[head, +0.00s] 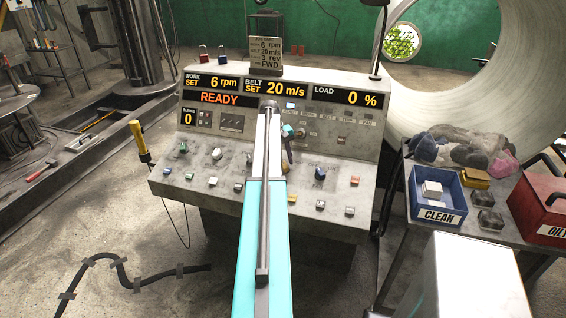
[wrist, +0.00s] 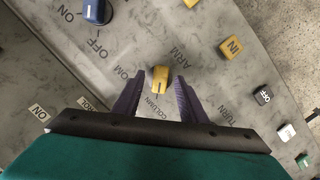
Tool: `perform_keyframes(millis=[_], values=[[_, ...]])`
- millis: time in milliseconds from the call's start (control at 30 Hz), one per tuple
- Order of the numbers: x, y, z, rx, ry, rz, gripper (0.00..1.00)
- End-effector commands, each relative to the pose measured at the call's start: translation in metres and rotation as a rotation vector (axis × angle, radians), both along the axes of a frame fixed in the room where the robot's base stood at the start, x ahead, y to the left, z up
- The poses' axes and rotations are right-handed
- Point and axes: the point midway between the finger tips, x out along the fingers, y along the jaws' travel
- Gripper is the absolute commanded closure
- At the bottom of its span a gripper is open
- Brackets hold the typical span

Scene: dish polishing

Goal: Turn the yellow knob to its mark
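The yellow knob (wrist: 159,75) shows in the wrist view on the grey panel, beside the printed word COLUMN, with a dark mark on its lower face. My gripper (wrist: 159,84) is open, its two purple fingers on either side of the knob with a gap on each side. I cannot tell whether the fingertips reach down to the knob's height.
In the wrist view, a yellow IN button (wrist: 231,47), a black OFF button (wrist: 263,96) and a blue knob (wrist: 97,11) surround the spot. The console display (head: 222,98) reads READY. A side table with a blue CLEAN bin (head: 438,217) and red box (head: 540,205) stands right.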

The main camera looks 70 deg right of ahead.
Motion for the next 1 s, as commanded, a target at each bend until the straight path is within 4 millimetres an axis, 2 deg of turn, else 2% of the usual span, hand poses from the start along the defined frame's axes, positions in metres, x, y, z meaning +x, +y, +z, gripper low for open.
perform_keyframes(millis=[200,500,567,733,767,800,1000], values=[[-0.0020,-0.0012,-0.0108,0.001,0.001,0.000,0.62],[-0.0020,-0.0014,-0.0120,0.000,0.000,0.000,0.62],[-0.0019,-0.0014,-0.0119,0.001,0.001,0.000,0.70],[-0.0018,-0.0014,-0.0117,0.001,0.001,0.000,0.99],[-0.0018,-0.0014,-0.0117,0.001,0.001,0.000,1.00],[-0.0013,0.0068,-0.0117,0.000,0.000,0.002,1.00],[-0.0015,0.0001,-0.0124,0.004,-0.003,-0.010,1.00]])
